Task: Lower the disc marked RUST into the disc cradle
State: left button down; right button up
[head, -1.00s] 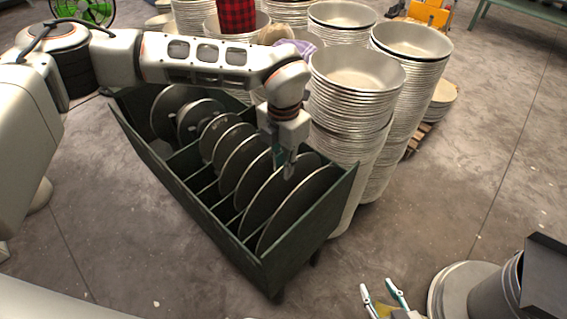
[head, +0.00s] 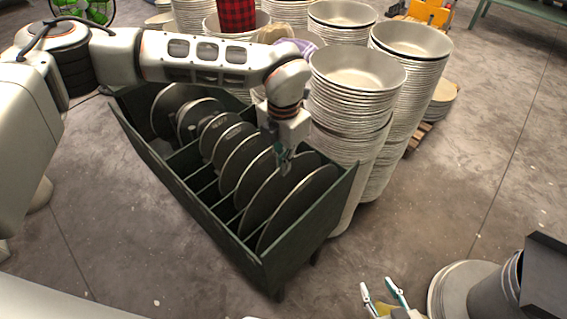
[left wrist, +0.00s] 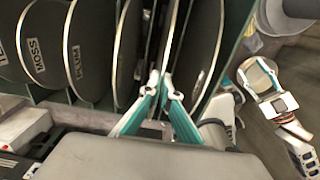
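Several dark discs with pale rims (head: 295,208) stand on edge in a dark green slotted rack (head: 190,205). My left gripper (head: 283,160) is over the rack's right half. In the left wrist view its fingertips (left wrist: 161,82) are close together on the rim of a disc seen nearly edge-on; its label is hidden. One disc to the left reads MOSS (left wrist: 37,55). I cannot read RUST on any disc, nor single out a separate disc cradle. My right gripper (head: 383,296) is open and empty at the bottom of the head view.
Tall stacks of pale metal bowls (head: 350,110) stand close behind and right of the rack. A grey round base with a bucket-like part (head: 465,290) is at the lower right. Open concrete floor (head: 440,210) lies between.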

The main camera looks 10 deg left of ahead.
pick_arm(q)
jog(key=shift+r+p, duration=0.9)
jog(key=shift+r, duration=0.6)
jog(key=shift+r, duration=0.1)
jog(key=shift+r+p, duration=1.5)
jog(key=shift+r, duration=0.95)
